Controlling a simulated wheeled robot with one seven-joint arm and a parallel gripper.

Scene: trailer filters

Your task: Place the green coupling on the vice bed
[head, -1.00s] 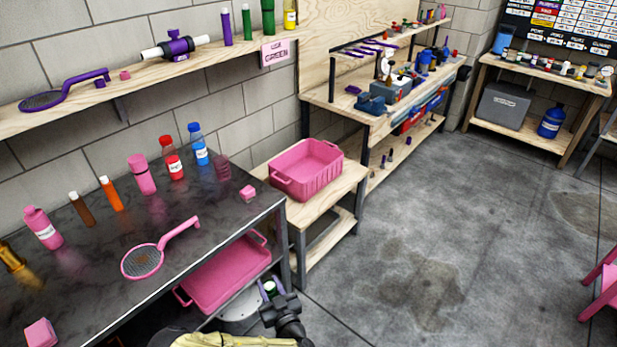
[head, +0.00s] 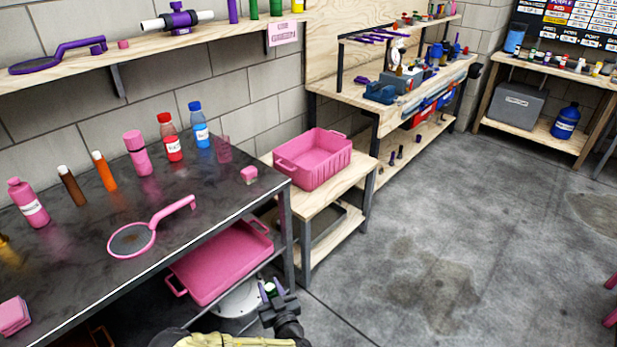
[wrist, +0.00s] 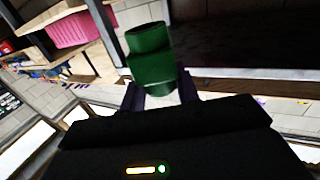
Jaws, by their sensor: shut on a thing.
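My gripper (head: 272,294) is low at the bottom of the head view, in front of the dark table's right end. In the wrist view my gripper (wrist: 163,98) is shut on the green coupling (wrist: 150,52), a dark green stepped cylinder standing out beyond the fingers. In the head view only a small green bit of it shows between the fingertips. A blue vice (head: 380,93) is on the wooden workbench at the back, well away from my gripper. Its bed is too small to make out.
The dark table (head: 75,265) on the left holds bottles and a pink strainer (head: 135,238). A pink crate (head: 318,165) sits on a low wooden stand between it and the workbench (head: 345,105). A pink tray (head: 225,265) is under the table. The concrete floor (head: 460,220) to the right is open.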

